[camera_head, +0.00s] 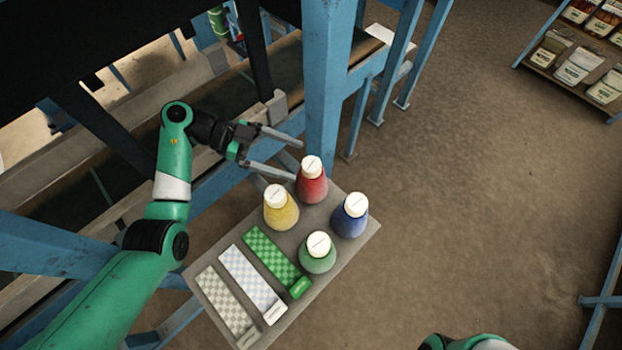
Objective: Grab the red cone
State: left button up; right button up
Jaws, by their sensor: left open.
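The red cone (311,186) stands upright at the back of a small grey table (335,272), with a white top. My left gripper (299,158) is open, its two fingers pointing right, just behind and to the left of the red cone. The fingers look empty. The lower finger's tip is close to the cone's white top in the picture; I cannot tell whether they touch. At the bottom edge a green and white part of my body shows, but my right gripper is not visible.
Yellow (280,212), blue (349,221) and green (317,259) cones stand close to the red one. Three flat checkered pieces, green (271,255), white-blue (250,279) and beige (224,303), lie at the front left. A blue post (326,80) rises behind the table.

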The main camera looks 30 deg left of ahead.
aim_at(303, 163)
pick_arm(q)
jog(key=b+x, duration=0.1)
jog(key=x, duration=0.2)
jog(key=shift+d+f, duration=0.25)
jog(key=shift+d, duration=0.1)
jog(key=shift+w+d, duration=0.2)
jog(key=shift+d, duration=0.15)
grip_shut()
